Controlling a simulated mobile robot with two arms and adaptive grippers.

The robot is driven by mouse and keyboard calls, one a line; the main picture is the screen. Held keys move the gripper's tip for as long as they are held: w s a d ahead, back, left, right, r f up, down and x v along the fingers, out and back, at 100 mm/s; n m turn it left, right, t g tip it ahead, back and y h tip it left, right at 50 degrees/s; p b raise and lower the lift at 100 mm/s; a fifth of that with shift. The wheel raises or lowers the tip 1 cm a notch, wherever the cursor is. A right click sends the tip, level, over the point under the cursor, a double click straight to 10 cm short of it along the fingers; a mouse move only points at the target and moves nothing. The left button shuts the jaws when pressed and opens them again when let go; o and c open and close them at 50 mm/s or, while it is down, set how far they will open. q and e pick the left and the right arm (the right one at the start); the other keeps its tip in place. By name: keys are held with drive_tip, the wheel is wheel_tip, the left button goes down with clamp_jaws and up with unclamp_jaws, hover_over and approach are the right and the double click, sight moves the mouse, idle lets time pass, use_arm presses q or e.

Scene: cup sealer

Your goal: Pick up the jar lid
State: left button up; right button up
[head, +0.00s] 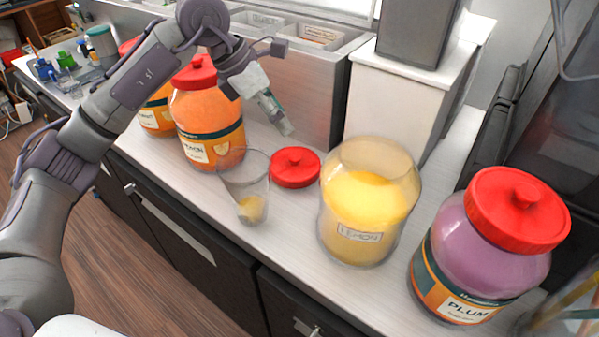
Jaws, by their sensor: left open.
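A red jar lid (295,167) with a round knob lies flat on the counter. It is to the left of the open lemon jar (369,217), which holds yellow powder and has no lid on. My left gripper (285,129) is open and empty. It points down from the upper left, just above and behind the lid, apart from it as far as I can tell. A clear cup (246,190) with a little yellow powder in it stands tilted in the view, just left of the lid. My right gripper is not in view.
A lidded orange jar (208,118) stands left of the cup, with another behind it. A lidded plum jar (481,247) stands at the right. A grey bin unit (305,84) and a white box (397,100) back the counter. The counter's front edge (215,232) runs below.

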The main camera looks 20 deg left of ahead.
use_arm(q)
drive_tip(key=a+y, duration=0.1)
drive_tip(key=a, duration=0.1)
drive_tip(key=p, duration=0.1)
hover_over(294, 157)
drive_tip(key=s+a, duration=0.2)
wheel_tip(294, 157, down, 7)
drive_tip(key=shift+f, duration=0.1)
drive_tip(key=shift+w+d+f, duration=0.15)
drive_tip(key=shift+d+f, duration=0.1)
drive_tip(key=shift+f, duration=0.2)
drive_tip(key=shift+d+f+p, duration=0.1)
drive_tip(key=shift+f+p, duration=0.2)
drive_tip(key=shift+p, duration=0.2)
drive_tip(key=x, duration=0.1)
drive_tip(key=p+x, duration=0.1)
drive_tip(key=x, duration=0.1)
drive_tip(key=shift+w+f, duration=0.45)
drive_tip(key=shift+f, duration=0.3)
clamp_jaws()
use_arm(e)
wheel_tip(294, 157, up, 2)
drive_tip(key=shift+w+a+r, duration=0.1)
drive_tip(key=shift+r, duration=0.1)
